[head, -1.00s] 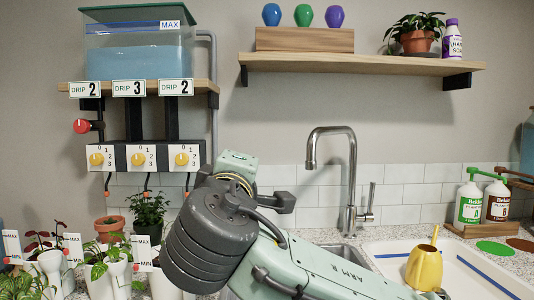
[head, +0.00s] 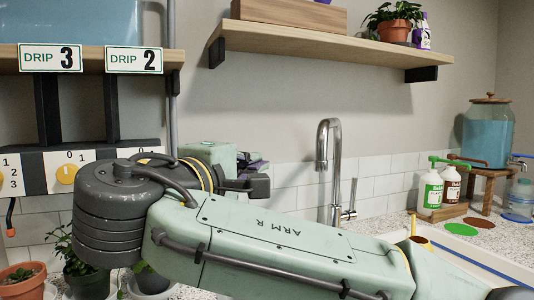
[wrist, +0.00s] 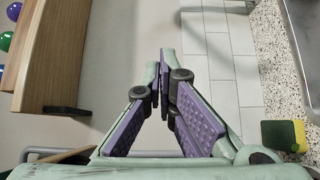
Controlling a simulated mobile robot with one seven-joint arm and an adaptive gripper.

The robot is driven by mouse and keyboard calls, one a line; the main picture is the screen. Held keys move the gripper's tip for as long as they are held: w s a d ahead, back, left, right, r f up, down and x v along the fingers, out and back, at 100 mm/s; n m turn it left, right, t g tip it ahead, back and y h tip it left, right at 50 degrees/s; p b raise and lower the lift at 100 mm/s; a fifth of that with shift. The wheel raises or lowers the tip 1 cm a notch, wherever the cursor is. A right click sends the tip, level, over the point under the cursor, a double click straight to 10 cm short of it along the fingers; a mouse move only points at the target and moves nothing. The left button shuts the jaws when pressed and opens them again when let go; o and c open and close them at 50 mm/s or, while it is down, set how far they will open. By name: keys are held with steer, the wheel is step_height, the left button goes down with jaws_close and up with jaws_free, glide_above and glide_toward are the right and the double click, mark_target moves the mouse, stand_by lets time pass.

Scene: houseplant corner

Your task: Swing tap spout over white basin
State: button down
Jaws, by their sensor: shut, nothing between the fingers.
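The chrome tap (head: 335,180) stands upright behind my arm in the head view, its curved spout (head: 322,150) bending left and toward me, its lever on the right. The white basin (head: 505,264) shows only in part at the lower right, its blue stripe visible; the spout is left of it, not above it. My gripper's purple-padded fingers (wrist: 164,80) are shut and empty in the wrist view, pointing along the wall and apart from any object. In the head view my arm hides most of the gripper and the tap's foot.
A wooden shelf (head: 330,52) spans the wall above the tap. Green and brown bottles (head: 432,190) and a water jar (head: 488,138) stand at the right. A sponge (wrist: 284,135) lies on the counter in the wrist view. Dials and potted plants (head: 88,270) are at the left.

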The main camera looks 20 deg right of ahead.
steer(key=shift+d, duration=0.15)
stand_by(0.3)
steer(key=w+d+p, duration=0.4)
steer(key=d, duration=0.7)
steer(key=shift+s, duration=0.1)
